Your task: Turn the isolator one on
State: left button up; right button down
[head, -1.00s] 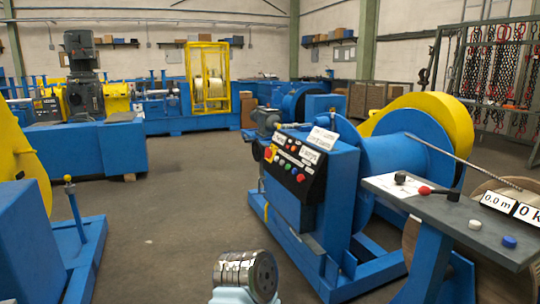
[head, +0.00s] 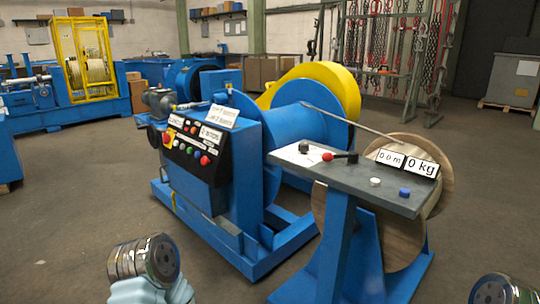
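A red knob on a yellow square plate (head: 168,137), which looks like an isolator switch, sits at the left end of the black control panel (head: 187,157) on the blue winding machine. I cannot tell from here whether its knob is on or off, and its marking is too small to read. White labels (head: 209,137) stand above the panel, with several coloured buttons (head: 191,152) beside the knob. Silver round parts of my arms show at the bottom left and bottom right, well apart from the panel. Neither gripper's fingers are in view.
A grey desk (head: 360,178) with a black lever, a red knob and displays reading 0.0 m and 0 kg stands right of the panel. A wooden reel (head: 430,200) is behind it. The floor (head: 75,215) left of the machine is clear.

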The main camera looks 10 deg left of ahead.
aim_at(166, 138)
jog(key=i+j, duration=0.2)
jog(key=j, duration=0.15)
jog(key=i+j, duration=0.15)
jog(key=j, duration=0.2)
jog(key=i+j+z, duration=0.1)
jog(key=j, duration=0.25)
jog(key=i+j, duration=0.25)
jog(key=i+j+z, duration=0.1)
jog(key=j, duration=0.35)
jog(key=i+j, duration=0.4)
jog(key=j, duration=0.3)
jog(key=i+j+z, duration=0.1)
jog(key=j, duration=0.3)
jog(key=i, duration=0.05)
